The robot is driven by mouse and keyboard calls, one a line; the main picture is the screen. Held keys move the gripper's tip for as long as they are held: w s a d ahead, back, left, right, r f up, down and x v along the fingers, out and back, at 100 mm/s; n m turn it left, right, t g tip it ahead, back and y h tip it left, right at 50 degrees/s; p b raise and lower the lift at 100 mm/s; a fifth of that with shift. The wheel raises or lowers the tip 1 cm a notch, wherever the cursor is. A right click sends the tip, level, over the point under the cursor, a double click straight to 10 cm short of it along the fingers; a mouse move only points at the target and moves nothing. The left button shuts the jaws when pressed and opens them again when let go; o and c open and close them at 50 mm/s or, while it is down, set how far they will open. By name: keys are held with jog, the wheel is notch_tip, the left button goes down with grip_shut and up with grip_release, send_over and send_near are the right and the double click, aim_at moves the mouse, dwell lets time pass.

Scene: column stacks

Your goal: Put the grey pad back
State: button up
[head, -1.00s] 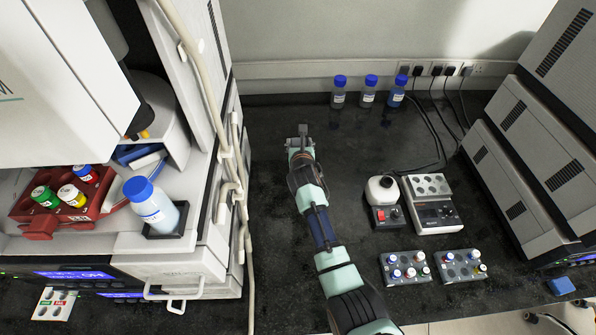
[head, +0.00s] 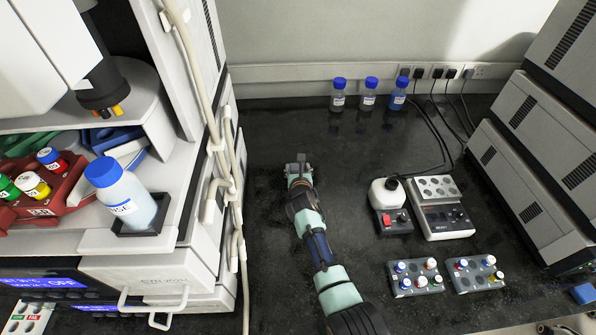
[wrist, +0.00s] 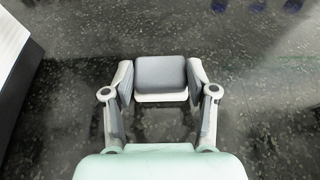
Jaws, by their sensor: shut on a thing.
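The grey pad (wrist: 160,74) is a small rounded block with a pale lower edge, held between the two fingertips in the wrist view. In the head view it is a small grey piece (head: 299,158) at the tip of my arm. My gripper (head: 298,172) is shut on it, with a finger on each side, above the dark bench left of its middle. The wrist view shows my gripper (wrist: 160,82) with dark bench beyond and beneath. The gap between pad and bench cannot be judged exactly.
An instrument stack (head: 160,272) with tubing and a bottle (head: 124,196) stands left. Three blue-capped bottles (head: 370,96) stand at the back. A mixer (head: 390,205), a heater block (head: 440,210) and vial racks (head: 415,278) are right. Bench around my gripper is clear.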

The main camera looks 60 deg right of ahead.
jog(key=o, duration=1.4)
jog(key=shift+c, duration=0.2)
jog(key=shift+s+a+r+p, duration=0.2)
jog(key=shift+r+p, duration=0.1)
jog(key=shift+p, duration=0.2)
jog(key=p+v, duration=0.6)
jog(key=v, duration=0.5)
jog(key=shift+s+a+f, duration=0.1)
jog(key=shift+a, duration=0.05)
